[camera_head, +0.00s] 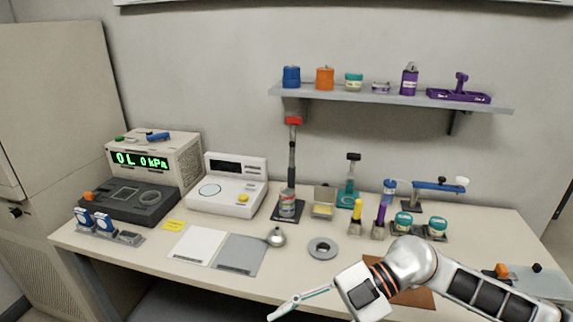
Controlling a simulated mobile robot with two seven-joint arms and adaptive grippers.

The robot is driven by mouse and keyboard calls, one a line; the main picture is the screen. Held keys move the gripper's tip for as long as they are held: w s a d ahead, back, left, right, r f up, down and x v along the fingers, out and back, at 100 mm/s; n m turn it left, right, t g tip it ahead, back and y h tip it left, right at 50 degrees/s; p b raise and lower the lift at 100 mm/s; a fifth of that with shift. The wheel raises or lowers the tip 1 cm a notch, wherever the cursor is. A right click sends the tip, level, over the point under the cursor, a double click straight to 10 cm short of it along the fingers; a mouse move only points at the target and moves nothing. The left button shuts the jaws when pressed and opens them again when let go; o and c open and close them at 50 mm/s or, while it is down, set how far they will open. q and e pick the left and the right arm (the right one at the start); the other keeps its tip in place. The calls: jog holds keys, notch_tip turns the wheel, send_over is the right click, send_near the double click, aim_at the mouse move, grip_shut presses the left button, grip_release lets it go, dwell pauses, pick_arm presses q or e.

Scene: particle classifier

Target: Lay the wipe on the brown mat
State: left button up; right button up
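The brown mat (418,298) lies at the front right of the bench, largely covered from view by my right arm. My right gripper (285,308) reaches in from the right and points left past the bench's front edge. Its thin fingers are seen side-on, so I cannot tell whether they are open or shut. I cannot make out a wipe for certain. A white sheet (198,245) and a grey sheet (240,255) lie flat side by side at the front left of centre. My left gripper is not in view.
A grey ring (322,248) and a small metal funnel (276,237) sit near the middle. A small yellow-topped box (323,208), a stand (289,207) and several jars stand behind. Instruments (228,188) fill the left. A shelf (390,96) hangs above.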

jog(key=a+r+m+t+y, duration=0.1)
jog(key=a+r+y, duration=0.3)
jog(key=y, duration=0.1)
jog(key=w+d+m+t+y, duration=0.1)
jog(key=w+d+m+t, duration=0.2)
jog(key=w+m+t, duration=0.65)
jog(key=d+f+m+t+h, duration=0.9)
jog(key=f+t, duration=0.1)
jog(key=f, duration=0.1)
jog(key=s+d+f+m+g+h, duration=0.1)
jog(key=s+d+f+h, duration=0.1)
jog(key=s+d+f, duration=0.2)
jog(key=s+d+f+m+g+h, duration=0.2)
jog(key=s+f, duration=0.3)
jog(key=f, duration=0.6)
jog(key=s+d+f+m+g+h, duration=0.1)
jog(key=s+d+f+g+h, duration=0.1)
jog(key=f, duration=0.5)
jog(key=s+d+h, duration=0.1)
jog(key=s+d, duration=0.1)
jog(key=d, duration=0.1)
jog(key=shift+s+d+f, duration=0.2)
jog(key=shift+d+f, duration=0.15)
jog(key=shift+f, duration=0.05)
